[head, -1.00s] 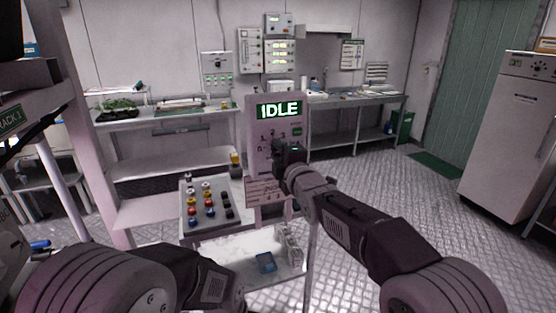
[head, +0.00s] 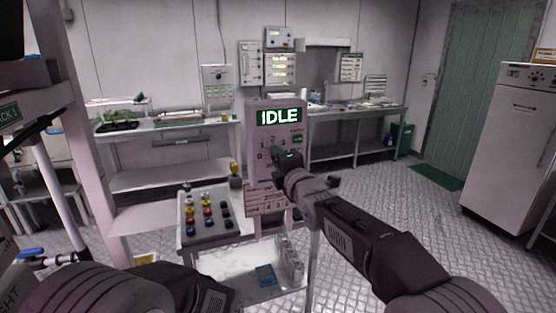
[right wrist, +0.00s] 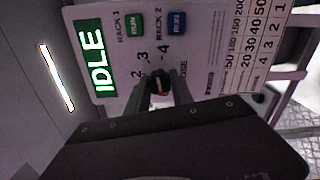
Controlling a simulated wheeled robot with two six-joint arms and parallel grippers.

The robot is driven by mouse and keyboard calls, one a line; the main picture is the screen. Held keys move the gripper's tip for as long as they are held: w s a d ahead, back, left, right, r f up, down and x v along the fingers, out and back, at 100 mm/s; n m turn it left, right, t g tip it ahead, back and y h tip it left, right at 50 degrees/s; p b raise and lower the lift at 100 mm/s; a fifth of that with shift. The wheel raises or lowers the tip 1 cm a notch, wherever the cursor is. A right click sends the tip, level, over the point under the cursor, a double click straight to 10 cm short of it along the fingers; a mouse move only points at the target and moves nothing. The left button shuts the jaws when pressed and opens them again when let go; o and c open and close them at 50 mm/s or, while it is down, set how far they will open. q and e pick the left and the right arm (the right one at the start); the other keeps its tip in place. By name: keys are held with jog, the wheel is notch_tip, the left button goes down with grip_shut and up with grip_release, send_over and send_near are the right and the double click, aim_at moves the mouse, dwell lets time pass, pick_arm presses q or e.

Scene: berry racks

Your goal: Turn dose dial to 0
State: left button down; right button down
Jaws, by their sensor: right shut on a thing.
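The dosing panel (head: 262,130) stands upright in the middle of the head view, with a green display reading IDLE (head: 279,116). Below the display are printed dial numbers; 0, 1 and 2 can be made out in the head view. My right gripper (head: 284,163) is at the panel front, over the dial. Much of the dial is hidden by the fingers. My left gripper is out of view.
A tray of coloured bottles (head: 185,238) stands left of the panel. Green and blue RUN buttons (right wrist: 136,25) sit close to the dial. A bench with plants (head: 150,124) and a white cabinet (head: 507,135) stand farther off. The floor at right is clear.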

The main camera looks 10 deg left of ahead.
jog(key=c, duration=1.4)
grip_release()
jog(key=shift+f, duration=0.25)
jog(key=shift+o, duration=1.4)
jog(key=shift+s+a, duration=0.1)
jog(key=shift+r, duration=0.15)
jog(key=b+v, duration=0.3)
jog(key=v, duration=0.6)
